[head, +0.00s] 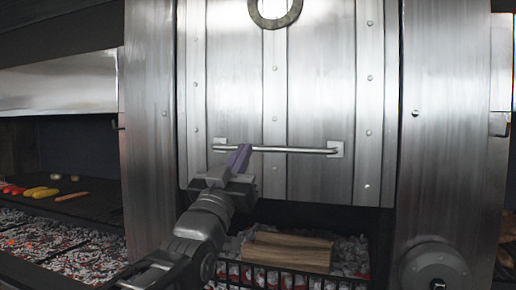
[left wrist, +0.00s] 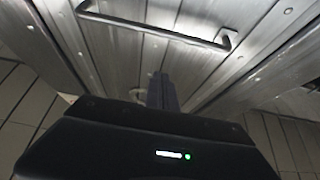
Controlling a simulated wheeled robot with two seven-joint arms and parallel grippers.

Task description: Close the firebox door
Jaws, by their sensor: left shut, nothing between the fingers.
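The firebox door (head: 310,95) is a riveted steel panel that hangs above a dark opening, its lower edge above the wood and coals. A horizontal bar handle (head: 300,150) runs across its lower part; it also shows in the left wrist view (left wrist: 150,30). My left gripper (head: 241,158) is shut with nothing between its fingers. Its purple-grey fingertips overlap the left part of the handle in the head view; in the left wrist view the fingers (left wrist: 162,90) point at the door below the bar. I cannot tell whether they touch. My right gripper is not in view.
Split logs (head: 290,250) lie on glowing coals in a black basket (head: 270,277) under the door. Steel posts (head: 450,120) flank the door. At left, a grill (head: 90,200) holds several sausages and other food above a coal bed (head: 75,250). A round steel hub (head: 433,268) sits at lower right.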

